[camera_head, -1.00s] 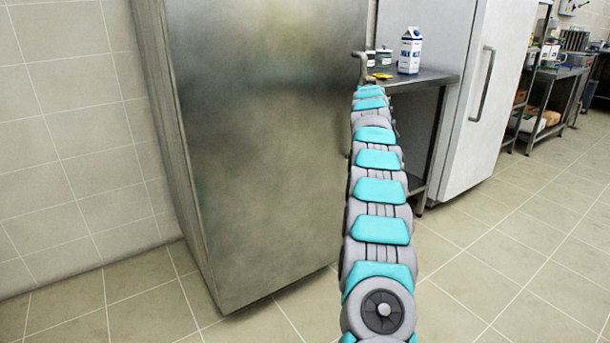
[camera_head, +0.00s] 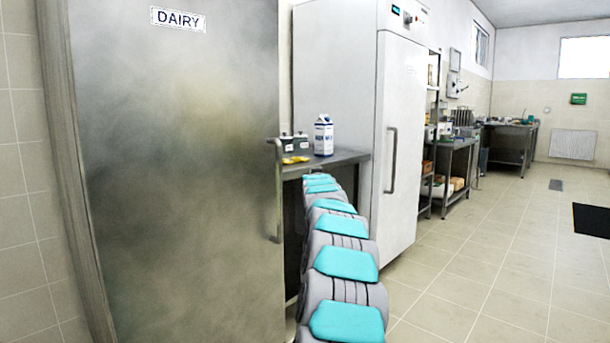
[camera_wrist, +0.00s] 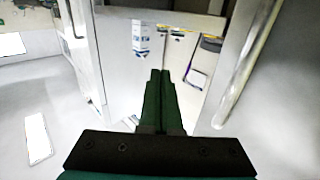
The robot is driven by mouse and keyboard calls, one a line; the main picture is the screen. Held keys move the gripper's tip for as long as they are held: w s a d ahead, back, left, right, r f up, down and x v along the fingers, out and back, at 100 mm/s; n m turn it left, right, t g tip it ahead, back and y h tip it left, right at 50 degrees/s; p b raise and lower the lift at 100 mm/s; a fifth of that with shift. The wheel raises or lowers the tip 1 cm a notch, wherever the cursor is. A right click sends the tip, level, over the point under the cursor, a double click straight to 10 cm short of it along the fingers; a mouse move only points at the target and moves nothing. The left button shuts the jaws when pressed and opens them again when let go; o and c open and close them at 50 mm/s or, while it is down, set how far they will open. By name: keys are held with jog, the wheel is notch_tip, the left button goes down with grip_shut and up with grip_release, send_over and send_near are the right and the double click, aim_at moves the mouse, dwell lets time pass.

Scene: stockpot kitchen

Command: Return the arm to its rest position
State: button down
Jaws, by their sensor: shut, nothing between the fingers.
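My arm (camera_head: 345,265) reaches away from the camera in the head view, toward the front of a metal counter. Its far end hides my gripper there. In the wrist view my gripper (camera_wrist: 159,72) shows as two dark green fingers side by side, pressed together with nothing between them. A blue-and-white milk carton (camera_head: 323,136) stands upright on the counter. It also shows in the wrist view (camera_wrist: 140,38), beyond the fingertips and apart from them.
The steel DAIRY fridge (camera_head: 170,180) is close on the left, with its bar handle (camera_head: 277,190) near my arm. A yellow item (camera_head: 295,160) lies on the counter (camera_head: 345,157). A white fridge (camera_head: 400,140) stands behind. Open floor (camera_head: 500,265) lies to the right.

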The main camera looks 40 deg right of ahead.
jog(key=shift+s+f, duration=0.1)
jog(key=shift+s, duration=0.5)
jog(key=a+f+n+g+y, duration=0.1)
jog(key=a+f+y, duration=0.25)
jog(key=a, duration=0.75)
jog(key=a+f+n+g+y, duration=0.1)
jog(key=a+f+y, duration=0.25)
jog(key=a, duration=0.75)
jog(key=s+a+f+n+g+y, duration=0.1)
jog(key=s+a+f, duration=0.25)
jog(key=a, duration=0.25)
jog(key=s+a+f+n+g+y, duration=0.1)
jog(key=s+a+f+g, duration=0.15)
jog(key=s+a, duration=0.3)
jog(key=s+a+f+n+g, duration=0.1)
jog(key=s+a+f, duration=0.2)
jog(key=a, duration=0.4)
jog(key=s+a+f+n+g, duration=0.1)
jog(key=s+a+f+g, duration=0.2)
jog(key=s, duration=1)
jog(key=s+a+f+g+y, duration=0.1)
jog(key=s+a+f+g, duration=0.2)
jog(key=s, duration=1.1)
jog(key=s+a+f+n+g+y, duration=0.1)
jog(key=s+a+f+g, duration=0.2)
jog(key=s+a+f, duration=0.4)
jog(key=s+a, duration=0.2)
jog(key=s, duration=0.4)
jog(key=shift+s+f+n, duration=0.2)
jog(key=shift+n, duration=0.1)
